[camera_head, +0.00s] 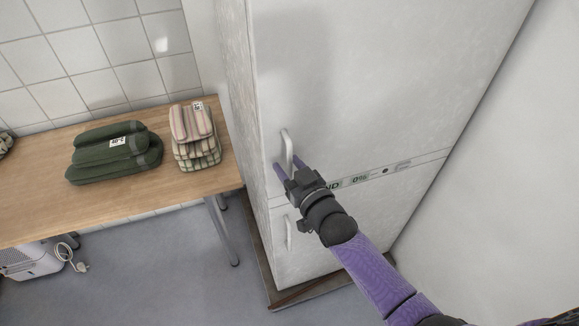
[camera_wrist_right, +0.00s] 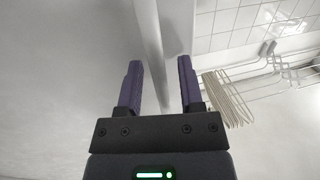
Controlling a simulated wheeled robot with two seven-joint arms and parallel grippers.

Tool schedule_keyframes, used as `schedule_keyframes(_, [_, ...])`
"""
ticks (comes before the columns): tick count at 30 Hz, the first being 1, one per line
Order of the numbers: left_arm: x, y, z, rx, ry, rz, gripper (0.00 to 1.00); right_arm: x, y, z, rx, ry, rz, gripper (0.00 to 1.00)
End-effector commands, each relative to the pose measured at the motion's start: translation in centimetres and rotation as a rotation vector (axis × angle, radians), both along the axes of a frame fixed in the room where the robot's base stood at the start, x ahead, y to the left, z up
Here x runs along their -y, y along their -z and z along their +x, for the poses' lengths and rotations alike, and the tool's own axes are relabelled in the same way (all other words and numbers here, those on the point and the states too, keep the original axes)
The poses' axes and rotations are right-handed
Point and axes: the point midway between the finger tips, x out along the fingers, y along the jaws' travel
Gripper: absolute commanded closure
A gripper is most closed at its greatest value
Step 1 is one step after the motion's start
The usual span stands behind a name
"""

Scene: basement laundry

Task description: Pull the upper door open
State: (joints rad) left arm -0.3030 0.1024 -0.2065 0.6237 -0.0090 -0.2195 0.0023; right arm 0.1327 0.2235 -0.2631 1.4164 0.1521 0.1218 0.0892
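The upper door (camera_head: 370,70) of the tall white fridge is closed flush above the panel strip. Its white vertical handle (camera_head: 286,148) is near the door's lower left edge. My right gripper (camera_head: 284,172) is at the lower part of this handle. In the right wrist view my right gripper (camera_wrist_right: 158,85) has its two purple fingers spread apart, with the white handle (camera_wrist_right: 150,45) running between them. A gap shows beside the handle, so the fingers are not clamped on it. My left gripper is not in view.
A lower door (camera_head: 310,245) with its own handle (camera_head: 289,234) is below. A wooden table (camera_head: 40,215) to the left holds green folded cloths (camera_head: 115,155) and striped cloths (camera_head: 195,140). A wall (camera_head: 500,170) stands close on the right. A wire rack (camera_wrist_right: 235,95) shows in the wrist view.

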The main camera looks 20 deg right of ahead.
Motion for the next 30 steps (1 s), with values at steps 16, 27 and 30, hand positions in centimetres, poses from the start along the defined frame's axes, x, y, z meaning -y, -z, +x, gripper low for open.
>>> schedule_keyframes(16, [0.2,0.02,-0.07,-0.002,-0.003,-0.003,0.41,0.01,0.02,-0.04,0.0,0.0,0.0,1.0])
schedule_keyframes(27, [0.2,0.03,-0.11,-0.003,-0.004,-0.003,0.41,0.02,0.03,-0.04,0.0,0.0,0.0,1.0])
schedule_keyframes(30, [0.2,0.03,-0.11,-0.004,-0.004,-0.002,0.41,0.02,0.03,-0.04,0.0,0.0,0.0,1.0])
